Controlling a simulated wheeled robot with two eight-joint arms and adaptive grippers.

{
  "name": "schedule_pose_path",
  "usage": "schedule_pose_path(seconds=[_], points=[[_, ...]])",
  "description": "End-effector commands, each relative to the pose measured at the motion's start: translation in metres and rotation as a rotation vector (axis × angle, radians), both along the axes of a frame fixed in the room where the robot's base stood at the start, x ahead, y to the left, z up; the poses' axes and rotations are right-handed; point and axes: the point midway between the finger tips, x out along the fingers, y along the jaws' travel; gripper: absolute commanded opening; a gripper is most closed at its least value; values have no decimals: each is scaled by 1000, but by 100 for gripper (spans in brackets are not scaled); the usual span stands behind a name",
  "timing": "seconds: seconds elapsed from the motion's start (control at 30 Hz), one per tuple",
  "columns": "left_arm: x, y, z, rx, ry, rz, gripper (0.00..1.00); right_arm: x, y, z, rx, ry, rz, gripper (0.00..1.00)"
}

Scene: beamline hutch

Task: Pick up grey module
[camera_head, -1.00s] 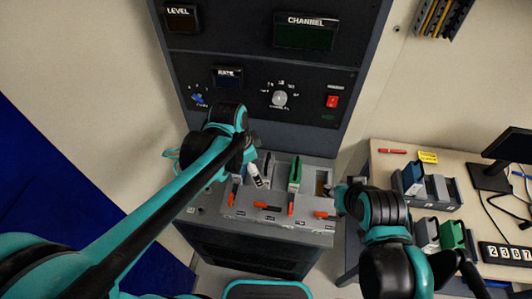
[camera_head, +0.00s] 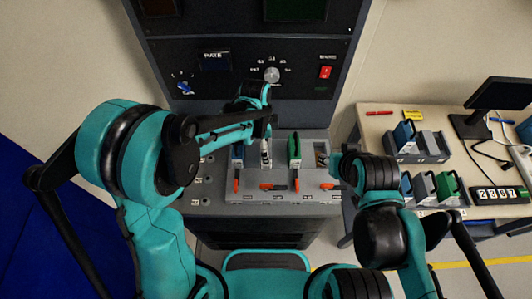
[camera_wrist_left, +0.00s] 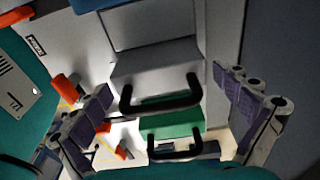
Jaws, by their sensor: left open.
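In the left wrist view the grey module (camera_wrist_left: 155,72), with a black bar handle, sits in the console's dock. The open fingers of my left gripper (camera_wrist_left: 165,92) stand to either side of its handle, apart from it. A green module (camera_wrist_left: 175,128) with a similar handle is just beyond. In the head view my left gripper (camera_head: 266,150) is over the dock between a blue module (camera_head: 237,157) and the green module (camera_head: 294,147), largely hiding the grey one. My right gripper (camera_head: 338,164) is at the dock's right side; its jaws are unclear.
Orange levers (camera_head: 273,187) line the dock's front. The console panel with dial (camera_head: 271,75) and red switch (camera_head: 325,72) rises behind. A table at right holds racks (camera_head: 419,150) of modules, a monitor (camera_head: 499,94) and a number display (camera_head: 498,194).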

Motion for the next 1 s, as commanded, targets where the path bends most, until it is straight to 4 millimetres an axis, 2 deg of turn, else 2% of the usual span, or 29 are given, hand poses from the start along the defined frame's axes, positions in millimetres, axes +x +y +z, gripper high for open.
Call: schedule_pose_path(seconds=[0.1, 0.37, 0.5, 0.57, 0.87, 1.0], points=[[0, -2, -13, 0, 0, 0, 100, 0, 0, -4, 0, 0, 0, 40], [0, -2, -14, 0, 0, 0, 100, 0, 0, -4, 0, 0, 0, 40], [0, -2, -14, 0, 0, 0, 63, 0, 0, -4, 0, 0, 0, 40], [0, -2, -14, 0, 0, 0, 51, 0, 0, -4, 0, 0, 0, 40], [0, -2, -11, 0, 0, 0, 51, 0, 0, -3, 0, 0, 0, 40], [-1, -2, 8, 0, 0, 0, 51, 0, 0, 3, 0, 0, 0, 40]])
